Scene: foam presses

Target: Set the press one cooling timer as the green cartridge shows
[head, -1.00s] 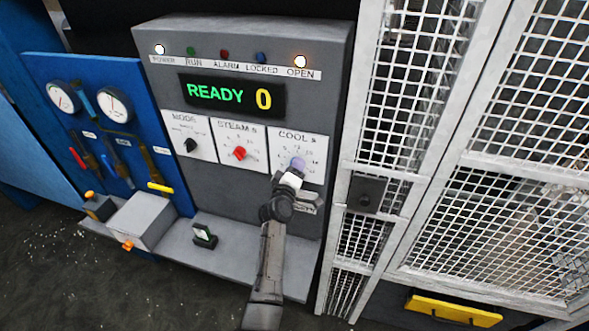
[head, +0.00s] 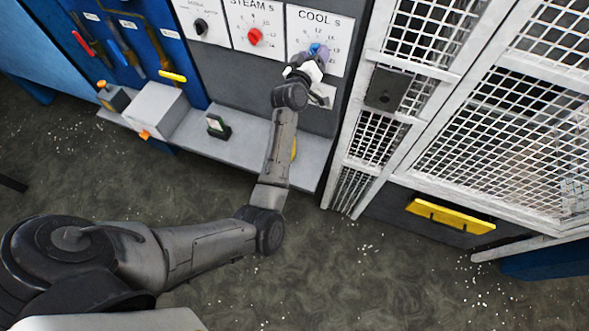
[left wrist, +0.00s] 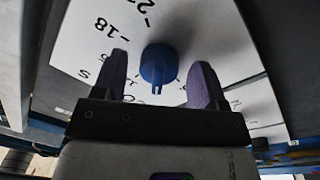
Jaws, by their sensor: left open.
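The cooling dial is a white plate marked COOL s (head: 305,22) on the grey press panel. Its blue knob (head: 316,49) is partly hidden by my gripper in the head view. In the left wrist view the knob (left wrist: 158,64) sits between the two fingers, with gaps on both sides. My left gripper (left wrist: 159,82) is open; its fingertips (head: 320,54) are at the dial. I cannot tell which number the knob points to. A small dark green block with a pale face (head: 217,126), possibly the green cartridge, stands on the ledge; its face is unreadable. My right gripper is out of view.
The red STEAM s knob (head: 255,36) and black MODE knob (head: 201,26) are left of the dial. A grey box (head: 155,108) stands at the ledge's left. A white mesh guard (head: 425,125) rises close on the right. The floor in front is mostly clear.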

